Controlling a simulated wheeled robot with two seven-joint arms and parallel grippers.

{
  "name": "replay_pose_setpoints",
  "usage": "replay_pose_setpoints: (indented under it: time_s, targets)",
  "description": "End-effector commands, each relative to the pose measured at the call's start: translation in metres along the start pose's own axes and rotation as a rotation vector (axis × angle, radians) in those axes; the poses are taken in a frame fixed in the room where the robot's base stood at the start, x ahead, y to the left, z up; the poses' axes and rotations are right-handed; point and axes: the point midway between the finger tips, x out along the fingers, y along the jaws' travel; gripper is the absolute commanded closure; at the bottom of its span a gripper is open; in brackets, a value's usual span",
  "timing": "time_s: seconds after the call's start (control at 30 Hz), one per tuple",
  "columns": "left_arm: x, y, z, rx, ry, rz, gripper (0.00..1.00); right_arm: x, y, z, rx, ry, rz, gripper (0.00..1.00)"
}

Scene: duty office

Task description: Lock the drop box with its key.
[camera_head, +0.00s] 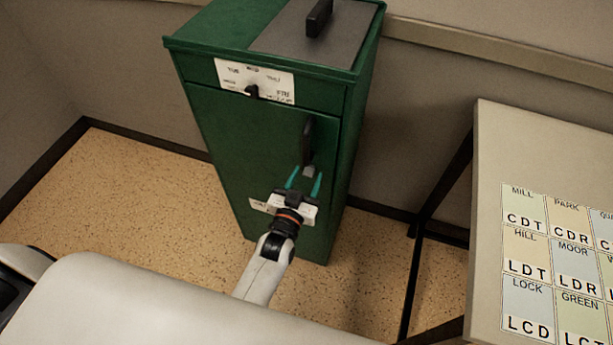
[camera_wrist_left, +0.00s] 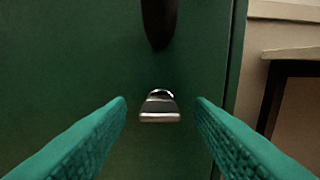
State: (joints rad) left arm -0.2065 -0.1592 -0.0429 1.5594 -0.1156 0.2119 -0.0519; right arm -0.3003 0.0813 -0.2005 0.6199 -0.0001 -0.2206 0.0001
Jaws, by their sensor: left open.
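The drop box (camera_head: 225,140) is a tall green cabinet with its door shut. A black handle (camera_head: 307,143) is upright on the right of the door; its lower end shows in the left wrist view (camera_wrist_left: 160,22). Just below the handle a small silver metal piece (camera_wrist_left: 160,107) sticks out from the door; I cannot tell whether it is the key's head or part of the lock. My left gripper (camera_head: 303,181) is open in front of the door. Its teal fingers stand on either side of the silver piece, apart from it. My right gripper is not in view.
A dial plate (camera_head: 268,82) with a black knob is above the door, and a lid with a black handle (camera_head: 319,17) is on top. A white label low on the door is partly hidden by my gripper. A table (camera_head: 541,150) with lettered cards stands at the right.

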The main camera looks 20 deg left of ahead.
Motion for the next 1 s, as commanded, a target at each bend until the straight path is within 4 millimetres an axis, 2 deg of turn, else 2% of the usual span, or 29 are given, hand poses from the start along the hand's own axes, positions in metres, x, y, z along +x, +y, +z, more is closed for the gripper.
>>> replay_pose_setpoints:
  time_s: [0.1,0.37,0.63,1.0]
  targets:
    - [0.0059,0.0,-0.0003,0.0,0.001,0.0,0.53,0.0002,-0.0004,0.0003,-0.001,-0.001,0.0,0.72]
    - [0.0067,0.0,-0.0002,0.0,0.001,0.0,0.53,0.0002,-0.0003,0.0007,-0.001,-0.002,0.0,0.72]
    - [0.0065,0.0,-0.0002,0.0,0.001,0.0,0.95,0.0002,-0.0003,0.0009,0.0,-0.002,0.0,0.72]
    - [0.0065,-0.0001,0.0008,-0.059,0.001,-0.001,0.97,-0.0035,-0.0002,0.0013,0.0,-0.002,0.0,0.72]
